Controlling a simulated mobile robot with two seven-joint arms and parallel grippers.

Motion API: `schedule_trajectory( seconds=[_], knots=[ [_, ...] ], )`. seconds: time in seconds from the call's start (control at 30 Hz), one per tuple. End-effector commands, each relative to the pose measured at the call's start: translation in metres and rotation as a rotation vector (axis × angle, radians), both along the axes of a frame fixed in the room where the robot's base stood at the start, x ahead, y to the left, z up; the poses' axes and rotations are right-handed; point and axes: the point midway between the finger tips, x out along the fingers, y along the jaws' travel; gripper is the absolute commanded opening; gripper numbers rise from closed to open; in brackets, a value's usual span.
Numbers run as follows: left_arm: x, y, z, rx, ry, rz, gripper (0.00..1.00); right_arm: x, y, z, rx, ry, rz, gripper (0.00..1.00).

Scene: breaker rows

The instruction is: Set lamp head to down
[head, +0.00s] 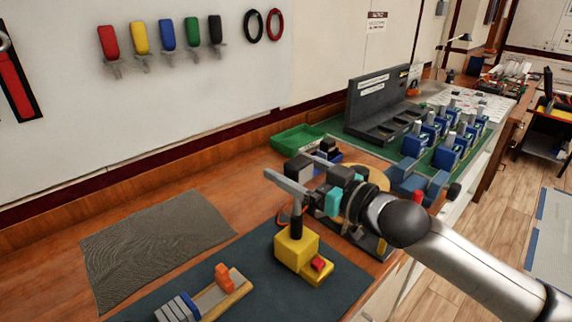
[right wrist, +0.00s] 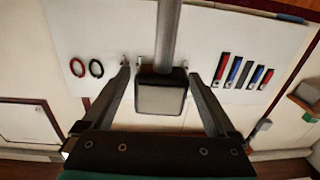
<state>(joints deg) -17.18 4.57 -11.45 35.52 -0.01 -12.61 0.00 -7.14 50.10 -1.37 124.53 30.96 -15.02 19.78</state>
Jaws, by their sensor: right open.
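A yellow base with a red button (head: 296,252) stands on the dark mat. A dark post rises from it to a boxy dark lamp head (head: 298,168), partly hidden by my right gripper. In the right wrist view, the lamp head (right wrist: 161,97) is a black-rimmed box with a pale panel facing the camera, on a grey pole. My right gripper (head: 296,172) is open, with one finger on each side of the head. In the right wrist view, gaps show between the head and both fingers (right wrist: 161,88). My left gripper is out of view.
A wooden block with an orange piece (head: 223,278) lies left of the yellow base. A grey textured mat (head: 155,240) lies farther left. A green tray (head: 298,138) and several blue breakers (head: 448,150) are behind and right. Tools hang on the wall.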

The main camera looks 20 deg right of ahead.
Motion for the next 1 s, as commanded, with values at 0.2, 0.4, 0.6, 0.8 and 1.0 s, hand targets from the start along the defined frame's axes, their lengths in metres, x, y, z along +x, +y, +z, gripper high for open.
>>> schedule_trajectory(
  seconds=[0.2, 0.4, 0.6, 0.8, 1.0],
  knots=[
    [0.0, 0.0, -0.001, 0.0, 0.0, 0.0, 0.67, 0.013, 0.005, 0.0, 0.001, -0.002, 0.0, 0.93],
    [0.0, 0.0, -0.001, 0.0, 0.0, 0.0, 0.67, 0.017, 0.007, 0.0, -0.001, 0.0, 0.001, 0.93],
    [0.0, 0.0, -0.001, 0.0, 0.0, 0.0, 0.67, 0.017, 0.008, 0.0, 0.0, 0.0, 0.001, 0.93],
    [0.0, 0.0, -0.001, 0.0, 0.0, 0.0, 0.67, 0.017, 0.008, 0.0, 0.0, 0.0, 0.001, 0.74],
    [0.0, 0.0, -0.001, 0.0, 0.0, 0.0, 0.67, 0.017, 0.008, 0.0, 0.0, 0.0, 0.001, 0.52]
  ],
)
